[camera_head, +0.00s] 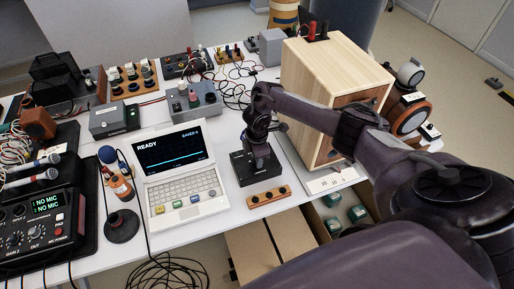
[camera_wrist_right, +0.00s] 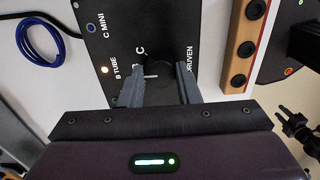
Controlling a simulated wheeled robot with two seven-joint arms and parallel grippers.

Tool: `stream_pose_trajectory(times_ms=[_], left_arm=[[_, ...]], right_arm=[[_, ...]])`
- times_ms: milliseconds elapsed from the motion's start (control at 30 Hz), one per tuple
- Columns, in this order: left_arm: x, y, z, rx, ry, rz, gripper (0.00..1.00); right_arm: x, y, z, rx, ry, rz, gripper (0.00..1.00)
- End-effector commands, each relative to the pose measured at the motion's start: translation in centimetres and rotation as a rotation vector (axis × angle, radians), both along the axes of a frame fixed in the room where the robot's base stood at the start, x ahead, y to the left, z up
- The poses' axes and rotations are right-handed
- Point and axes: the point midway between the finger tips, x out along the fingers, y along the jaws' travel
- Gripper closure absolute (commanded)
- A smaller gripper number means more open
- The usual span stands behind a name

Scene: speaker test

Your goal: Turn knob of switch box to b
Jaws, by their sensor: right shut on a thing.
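The switch box (camera_head: 243,172) is a flat black box on the white table, right of the laptop. In the right wrist view its black panel (camera_wrist_right: 126,22) carries the labels "C MINI", "B TUBE" and a partly hidden one ending in "RUVEN". A small light beside "B TUBE" glows warm. The dark round knob (camera_wrist_right: 160,68) sits between the fingers, with a short white mark on its left part. My right gripper (camera_wrist_right: 160,85) is shut on the knob; in the head view it (camera_head: 258,152) comes down onto the box from above. My left gripper is not in view.
An open laptop (camera_head: 180,175) reading "READY" stands just left of the box. A wooden strip with dark holes (camera_head: 268,196) lies in front of it. A tall wooden speaker cabinet (camera_head: 308,95) stands close on the right, behind my right arm. Cables lie behind.

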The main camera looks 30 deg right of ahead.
Motion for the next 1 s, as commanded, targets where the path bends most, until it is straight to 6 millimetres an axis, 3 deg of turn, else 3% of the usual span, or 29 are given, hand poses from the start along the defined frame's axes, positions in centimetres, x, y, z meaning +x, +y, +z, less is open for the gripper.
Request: stream_pose_trajectory(times_ms=[300,333,500,800,1000], left_arm=[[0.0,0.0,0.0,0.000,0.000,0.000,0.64],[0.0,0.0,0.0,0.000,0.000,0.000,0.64],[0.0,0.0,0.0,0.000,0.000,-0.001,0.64],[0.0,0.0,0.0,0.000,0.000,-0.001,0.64],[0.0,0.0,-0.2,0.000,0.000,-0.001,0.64]], right_arm=[[0.1,0.0,0.0,-0.001,-0.002,-0.002,0.93],[0.1,0.0,0.0,0.000,-0.002,-0.001,0.69],[0.1,0.0,0.0,0.000,-0.002,-0.001,0.48],[0.1,0.0,0.2,0.000,-0.001,0.000,0.48],[0.1,-0.1,2.9,-0.001,-0.004,0.002,0.48]])
